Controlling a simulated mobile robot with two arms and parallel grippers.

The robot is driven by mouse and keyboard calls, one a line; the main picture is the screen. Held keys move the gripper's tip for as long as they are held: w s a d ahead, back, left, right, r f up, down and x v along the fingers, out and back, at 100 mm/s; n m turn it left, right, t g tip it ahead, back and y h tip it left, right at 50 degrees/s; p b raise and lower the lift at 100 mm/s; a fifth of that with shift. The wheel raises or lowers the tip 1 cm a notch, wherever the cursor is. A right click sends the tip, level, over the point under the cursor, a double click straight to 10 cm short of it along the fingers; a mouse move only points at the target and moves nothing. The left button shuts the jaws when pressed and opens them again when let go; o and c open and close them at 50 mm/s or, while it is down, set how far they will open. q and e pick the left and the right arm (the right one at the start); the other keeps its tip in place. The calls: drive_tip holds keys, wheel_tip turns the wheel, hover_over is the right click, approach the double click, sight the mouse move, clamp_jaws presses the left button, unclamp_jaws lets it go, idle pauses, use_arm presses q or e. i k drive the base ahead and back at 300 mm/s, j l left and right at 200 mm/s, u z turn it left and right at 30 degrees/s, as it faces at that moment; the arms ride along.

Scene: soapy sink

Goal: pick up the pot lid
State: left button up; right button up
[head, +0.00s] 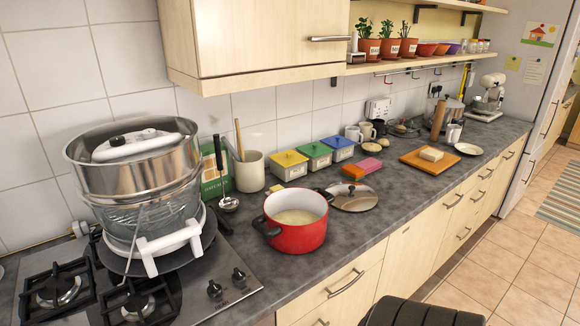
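A round, shiny metallic pot lid (356,204) with a small dark knob lies on the grey countertop. It is just right of a red pot (298,237), close to the pot's rear handle. The pot is uncovered and holds something pale. The pot's handle side partly overlaps the lid's left edge in the head view; I cannot tell whether they touch. Neither my left nor my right gripper is in view.
A tall steel pot stack (130,185) stands on the hob at left. A wall cabinet (258,38) overhangs. Counter right of the lid is clear.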

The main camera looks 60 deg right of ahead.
sight(349, 197)
drive_tip(key=z, duration=2.2)
drive_tip(key=i+l, duration=0.5)
drive_tip(key=i, duration=0.2)
